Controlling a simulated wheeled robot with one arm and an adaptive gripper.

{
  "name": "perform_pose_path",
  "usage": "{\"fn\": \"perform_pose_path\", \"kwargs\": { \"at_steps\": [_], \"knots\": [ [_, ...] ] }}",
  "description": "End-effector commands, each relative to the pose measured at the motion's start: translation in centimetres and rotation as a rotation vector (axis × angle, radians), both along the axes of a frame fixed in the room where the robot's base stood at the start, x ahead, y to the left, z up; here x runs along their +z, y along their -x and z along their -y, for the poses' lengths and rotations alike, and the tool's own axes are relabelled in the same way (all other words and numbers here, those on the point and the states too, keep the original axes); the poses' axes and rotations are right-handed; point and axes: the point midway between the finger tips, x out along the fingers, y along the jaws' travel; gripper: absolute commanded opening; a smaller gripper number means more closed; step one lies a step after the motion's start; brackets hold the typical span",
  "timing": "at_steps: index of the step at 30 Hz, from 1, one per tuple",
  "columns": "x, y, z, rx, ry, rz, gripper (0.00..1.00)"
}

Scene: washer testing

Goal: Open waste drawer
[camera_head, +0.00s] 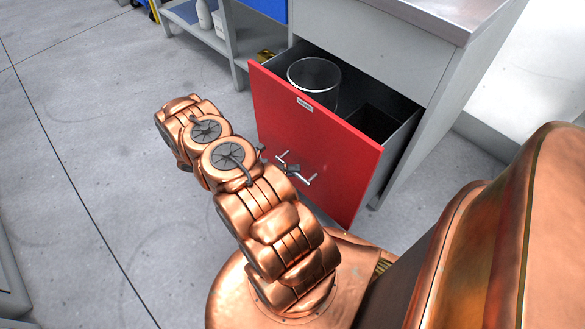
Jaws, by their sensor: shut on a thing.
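The waste drawer (285,110) has a red front with a small white label near its top edge. It stands pulled out of the grey cabinet, and its inside shows from above. A clear cylindrical container (314,78) stands inside it, beside a dark bin (376,122). A metal bar handle (308,180) sits on the red front. My gripper (292,170) is at the handle, shut on it. My copper arm partly hides the gripper and the lower left of the drawer front.
The grey cabinet (385,45) with a metal worktop holds the drawer. The grey floor (80,130) left of the drawer is clear. My base is close in front of the drawer.

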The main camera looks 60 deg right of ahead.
Motion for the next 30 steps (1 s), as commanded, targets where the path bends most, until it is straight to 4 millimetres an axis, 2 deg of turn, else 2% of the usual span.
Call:
{"fn": "perform_pose_path", "kwargs": {
  "at_steps": [6,7,14,24,30],
  "knots": [
    [0.0,-0.2,0.1,0.006,0.001,0.004,0.00],
    [0.0,-0.2,0.1,0.006,0.001,0.004,0.17],
    [0.0,-0.1,0.0,0.003,0.000,0.002,0.41],
    [0.0,-0.3,-0.1,0.002,0.000,0.001,0.41],
    [0.0,-2.1,-1.2,0.005,0.001,0.000,0.41]
  ]
}}
